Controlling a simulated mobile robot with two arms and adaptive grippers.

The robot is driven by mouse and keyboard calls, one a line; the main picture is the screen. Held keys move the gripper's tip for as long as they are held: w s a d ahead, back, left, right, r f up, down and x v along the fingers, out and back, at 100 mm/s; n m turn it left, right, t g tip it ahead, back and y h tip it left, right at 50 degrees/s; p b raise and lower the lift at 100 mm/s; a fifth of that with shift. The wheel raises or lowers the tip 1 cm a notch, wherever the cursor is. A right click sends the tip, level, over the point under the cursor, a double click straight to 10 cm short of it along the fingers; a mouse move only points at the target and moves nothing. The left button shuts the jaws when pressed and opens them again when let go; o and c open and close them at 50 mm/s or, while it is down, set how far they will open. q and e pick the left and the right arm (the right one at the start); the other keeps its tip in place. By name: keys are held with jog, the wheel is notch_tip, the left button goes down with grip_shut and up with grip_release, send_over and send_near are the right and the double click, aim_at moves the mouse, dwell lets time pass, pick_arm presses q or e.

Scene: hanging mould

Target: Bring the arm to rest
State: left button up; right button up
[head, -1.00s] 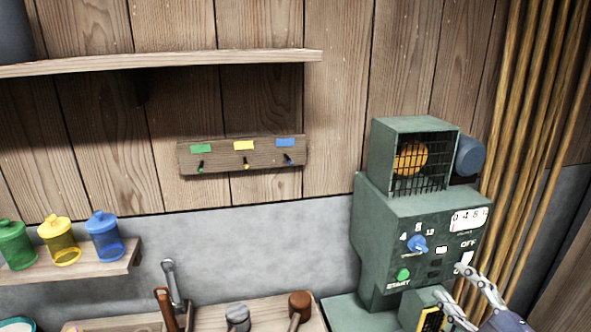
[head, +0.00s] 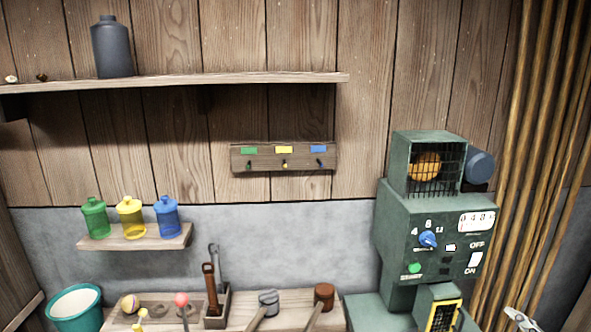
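Only a small grey part of my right gripper (head: 521,319) shows at the bottom right edge of the head view. It is right of the green machine (head: 430,215) and apart from its front panel. Most of the gripper is cut off by the frame, so I cannot see whether it is open or holds anything. My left gripper is not in view.
The machine has a blue dial (head: 428,240), a green start button (head: 414,268) and a white switch (head: 475,260). Brown poles (head: 520,150) stand at the right. A bench (head: 285,312) holds tools, and a teal bucket (head: 75,308) stands at lower left.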

jog(key=w+d+f+m+g+h, duration=0.15)
jog(key=d+f, duration=0.25)
jog(key=f, duration=0.6)
jog(key=s+f+m+g+h+b, duration=0.15)
jog(key=s+f, duration=0.25)
jog(key=f, duration=0.8)
jog(key=s+f+m+g+b, duration=0.1)
jog(key=s+f+m+g, duration=0.3)
jog(key=f, duration=0.7)
jog(key=s+f+m+g+b, duration=0.15)
jog(key=s+f, duration=0.35)
jog(key=f, duration=0.7)
jog(key=s+a+f+m+g+b, duration=0.1)
jog(key=s+a+f+g, duration=0.1)
jog(key=s+a+f, duration=0.45)
jog(key=s+a+f+g+b, duration=0.1)
jog(key=s+a+f+g, duration=0.25)
jog(key=s+f, duration=0.6)
jog(key=s+a+f+g+y, duration=0.2)
jog(key=s+a+f, duration=0.7)
jog(key=s+a, duration=0.2)
jog(key=shift+s+f+g+b, duration=0.3)
jog(key=shift+s+g+b, duration=0.15)
jog(key=shift+s, duration=0.35)
jog(key=shift+m, duration=0.25)
